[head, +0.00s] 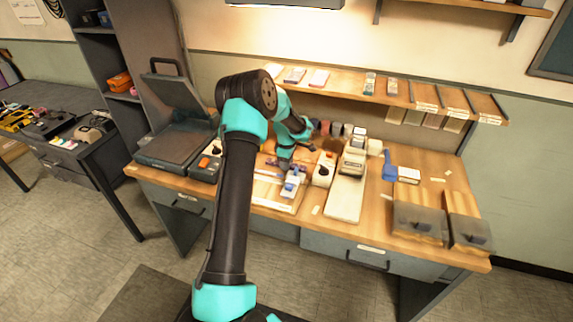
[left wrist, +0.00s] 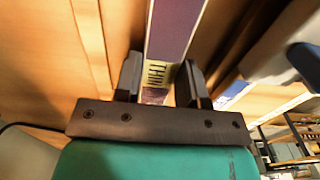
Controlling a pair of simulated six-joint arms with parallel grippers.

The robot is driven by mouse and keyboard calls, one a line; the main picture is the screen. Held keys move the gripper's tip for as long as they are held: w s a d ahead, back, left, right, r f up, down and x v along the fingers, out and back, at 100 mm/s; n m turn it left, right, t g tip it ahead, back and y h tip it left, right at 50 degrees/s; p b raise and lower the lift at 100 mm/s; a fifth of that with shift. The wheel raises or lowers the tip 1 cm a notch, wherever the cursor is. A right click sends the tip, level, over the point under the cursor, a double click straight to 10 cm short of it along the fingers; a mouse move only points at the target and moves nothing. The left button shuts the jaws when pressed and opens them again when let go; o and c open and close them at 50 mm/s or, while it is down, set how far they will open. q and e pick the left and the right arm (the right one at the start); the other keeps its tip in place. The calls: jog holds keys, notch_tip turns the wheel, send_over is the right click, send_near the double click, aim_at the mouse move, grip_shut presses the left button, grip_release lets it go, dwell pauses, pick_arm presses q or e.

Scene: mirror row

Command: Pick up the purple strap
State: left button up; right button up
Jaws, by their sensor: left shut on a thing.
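The purple strap (left wrist: 176,22) runs up from between my left gripper's fingers in the left wrist view. It is flat, with pale edges and a yellowish label printed with dark letters, partly readable as "THIN". My left gripper (left wrist: 160,80) is shut on the strap near this label. In the head view my left gripper (head: 284,163) is low over the workbench, left of its middle, with a small purple patch beside it. The arm hides part of the bench there. My right gripper is not in view.
The wooden workbench (head: 420,168) holds a black open-lidded machine (head: 178,140) at left, a white-based device (head: 346,190) right of the gripper, a blue-handled tool (head: 389,172) and two bins (head: 418,218) at right. A shelf (head: 350,90) overhangs the back.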

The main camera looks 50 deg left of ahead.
pick_arm(q)
notch_tip(320, 180, up, 10)
dwell(0.5)
jog(key=shift+f, duration=0.1)
dwell(0.4)
